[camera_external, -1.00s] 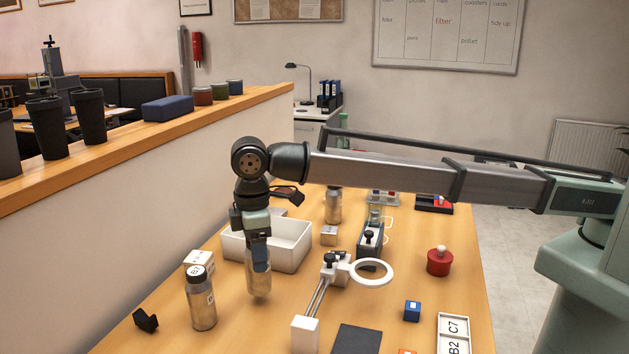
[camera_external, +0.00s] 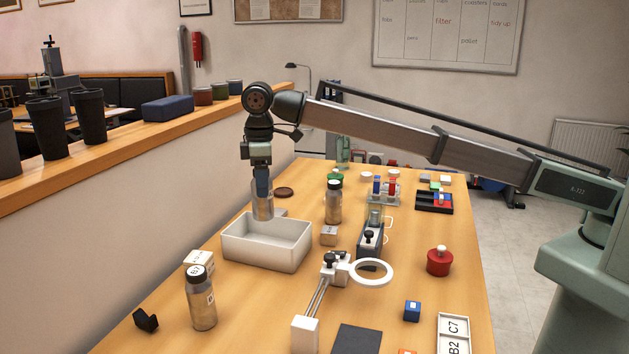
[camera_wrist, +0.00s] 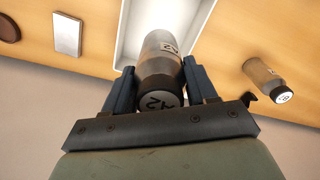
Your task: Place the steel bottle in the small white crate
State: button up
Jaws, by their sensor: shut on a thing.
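My gripper (camera_external: 262,185) is shut on a steel bottle (camera_external: 263,207) and holds it upright above the back part of the small white crate (camera_external: 265,251). A second steel bottle (camera_external: 202,300) with a dark cap stands in front of the crate. A third steel bottle (camera_external: 333,203) stands to the crate's right, further back.
A small white box (camera_external: 199,262) stands close to the crate's front left. A ring stand (camera_external: 370,272) and a grey device (camera_external: 370,240) stand to the right. A red round pot (camera_external: 438,262) is further right. A partition ledge (camera_external: 150,140) runs along the left.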

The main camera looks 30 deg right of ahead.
aim_at(266, 217)
jog(key=shift+d+n, duration=0.3)
jog(key=shift+n, duration=0.6)
jog(key=shift+f, duration=4.95)
jog(key=shift+f, duration=0.15)
jog(key=o, duration=1.1)
notch_tip(266, 217, up, 12)
jog(key=shift+r, duration=0.15)
